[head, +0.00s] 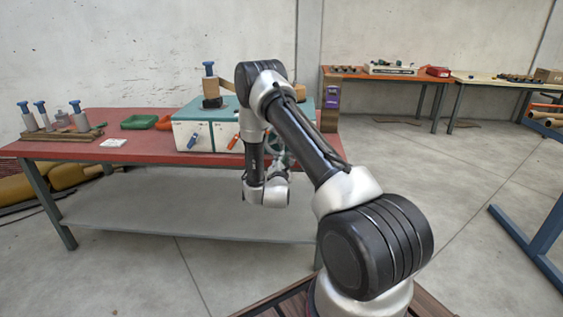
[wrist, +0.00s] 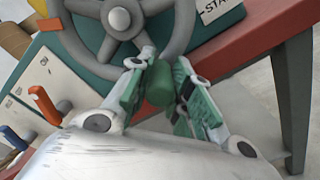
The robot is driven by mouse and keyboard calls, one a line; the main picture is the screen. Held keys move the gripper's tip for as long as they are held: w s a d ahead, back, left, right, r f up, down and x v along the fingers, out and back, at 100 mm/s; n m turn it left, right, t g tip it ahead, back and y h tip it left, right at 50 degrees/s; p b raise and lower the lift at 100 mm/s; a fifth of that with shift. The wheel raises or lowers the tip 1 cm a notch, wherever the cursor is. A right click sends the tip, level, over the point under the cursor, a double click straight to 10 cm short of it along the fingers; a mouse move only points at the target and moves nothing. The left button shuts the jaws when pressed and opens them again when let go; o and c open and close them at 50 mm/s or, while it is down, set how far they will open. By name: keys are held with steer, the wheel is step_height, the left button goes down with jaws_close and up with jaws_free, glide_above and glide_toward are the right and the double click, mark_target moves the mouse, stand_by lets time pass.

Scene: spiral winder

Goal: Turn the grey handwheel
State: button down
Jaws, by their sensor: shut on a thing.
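The grey handwheel (wrist: 173,40) is at the top of the wrist view, with several spokes meeting at a round hub (wrist: 119,18). A dark green cylindrical handle (wrist: 160,84) stands out from its rim. My gripper (wrist: 160,92) has its green-padded fingers on either side of this handle and is shut on it. In the head view the wheel (head: 272,140) is mostly hidden behind my arm, on the machine's front. My gripper there is largely hidden by my wrist.
The winder (head: 190,137), white-fronted with a teal top, sits on a red table (head: 90,150). A table leg (wrist: 296,110) stands to the right. Open floor (head: 460,200) lies right of my arm.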

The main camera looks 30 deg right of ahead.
steer(key=c, duration=1.3)
jaws_free()
steer(key=v, duration=1.2)
steer(key=shift+o, duration=0.2)
